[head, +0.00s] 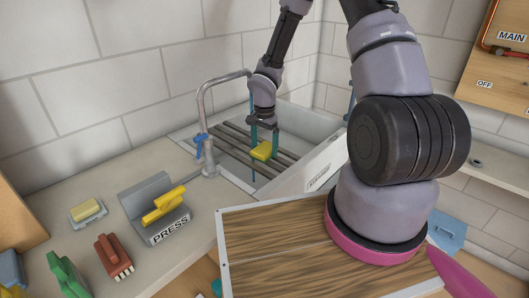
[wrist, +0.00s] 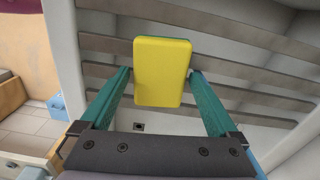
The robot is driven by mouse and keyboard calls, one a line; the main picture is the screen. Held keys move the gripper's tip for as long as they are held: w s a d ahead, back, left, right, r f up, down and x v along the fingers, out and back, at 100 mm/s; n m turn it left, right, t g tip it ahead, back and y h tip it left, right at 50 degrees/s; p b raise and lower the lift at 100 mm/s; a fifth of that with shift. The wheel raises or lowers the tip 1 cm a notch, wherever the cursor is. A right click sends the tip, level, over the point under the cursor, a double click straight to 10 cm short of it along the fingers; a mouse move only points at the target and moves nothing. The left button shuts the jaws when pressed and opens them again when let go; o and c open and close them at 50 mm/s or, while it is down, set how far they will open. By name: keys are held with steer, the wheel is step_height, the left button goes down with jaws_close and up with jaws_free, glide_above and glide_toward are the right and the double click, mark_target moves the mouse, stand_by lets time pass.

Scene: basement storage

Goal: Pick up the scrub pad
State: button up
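The scrub pad, a yellow block with rounded corners (head: 264,151), is over the dark slats in the sink. It fills the middle of the wrist view (wrist: 162,72). My gripper (head: 264,143) reaches down to it with its teal fingers on either side of the pad. In the wrist view the fingertips of my gripper (wrist: 161,71) lie at or very near the pad's left and right edges. I cannot tell whether they press on it, nor whether the pad rests on the slats or hangs just above them.
The sink (head: 325,162) has pale walls around the slats (head: 225,140). A grey faucet (head: 202,105) stands at its left. A grey PRESS block (head: 160,220) with a yellow part, a soap-like bar (head: 87,210) and brushes (head: 112,258) are on the counter. A wooden board (head: 265,255) is in front.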

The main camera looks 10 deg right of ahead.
mark_target(264, 148)
steer(key=c, duration=0.9)
steer(key=shift+r, duration=0.85)
step_height(264, 148, up, 2)
steer(key=shift+s+r, duration=0.1)
steer(key=shift+s, duration=0.05)
steer(key=s+a, duration=0.1)
steer(key=s, duration=0.4)
steer(key=s+a, duration=0.2)
steer(key=s, duration=0.4)
steer(key=s+a, duration=0.2)
steer(key=s, duration=0.4)
steer(key=shift+f, duration=0.2)
